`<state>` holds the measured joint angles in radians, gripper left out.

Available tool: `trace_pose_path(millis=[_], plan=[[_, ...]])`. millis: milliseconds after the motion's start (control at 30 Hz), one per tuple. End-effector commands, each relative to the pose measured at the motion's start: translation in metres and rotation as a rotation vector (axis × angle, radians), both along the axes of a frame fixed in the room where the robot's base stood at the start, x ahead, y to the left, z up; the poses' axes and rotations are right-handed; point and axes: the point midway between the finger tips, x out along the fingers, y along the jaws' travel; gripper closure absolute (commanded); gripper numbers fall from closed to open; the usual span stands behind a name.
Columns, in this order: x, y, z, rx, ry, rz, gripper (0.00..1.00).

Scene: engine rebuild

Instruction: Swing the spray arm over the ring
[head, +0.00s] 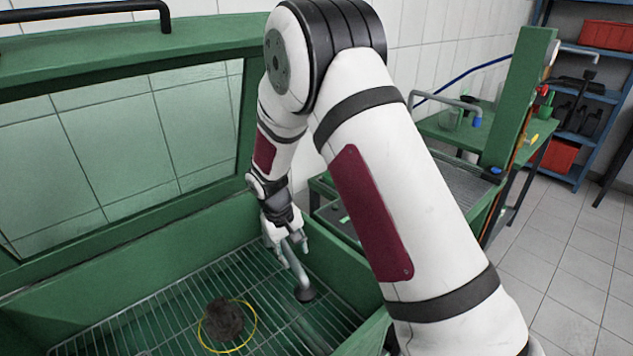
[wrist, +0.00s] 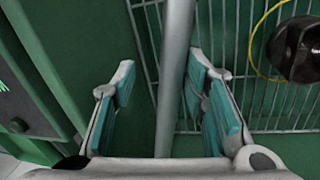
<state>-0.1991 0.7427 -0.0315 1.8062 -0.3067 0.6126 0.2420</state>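The spray arm (head: 295,266) is a grey pipe at the right side of the green wash basin, with a dark nozzle end low over the grate. A thin yellow ring (head: 254,318) lies on the grate around a dark, dirty part (head: 224,319), to the left of the nozzle. My gripper (head: 286,243) is at the upper part of the pipe. In the wrist view my gripper (wrist: 160,82) is open, with the spray arm (wrist: 175,60) passing between its teal pads, nearer the right one. The ring (wrist: 252,50) shows at upper right there.
The basin has a wire grate (head: 165,310) and green walls, with its glazed lid (head: 130,140) raised behind. A green bench (head: 435,128) with a bent pipe and blue shelves with red bins (head: 606,35) stand at the right. The grate between nozzle and ring looks clear.

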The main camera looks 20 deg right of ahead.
Motion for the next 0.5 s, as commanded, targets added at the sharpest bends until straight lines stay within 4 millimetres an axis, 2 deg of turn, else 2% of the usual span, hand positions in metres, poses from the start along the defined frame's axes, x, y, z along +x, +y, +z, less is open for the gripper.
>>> trace_pose_path(millis=[33,233,500], plan=[[0.0,-0.012,0.001,0.0,0.002,0.034,0.6],[0.011,-0.046,0.001,0.001,-0.001,0.202,0.6],[0.01,-0.032,0.05,0.0,-0.004,0.204,0.6]])
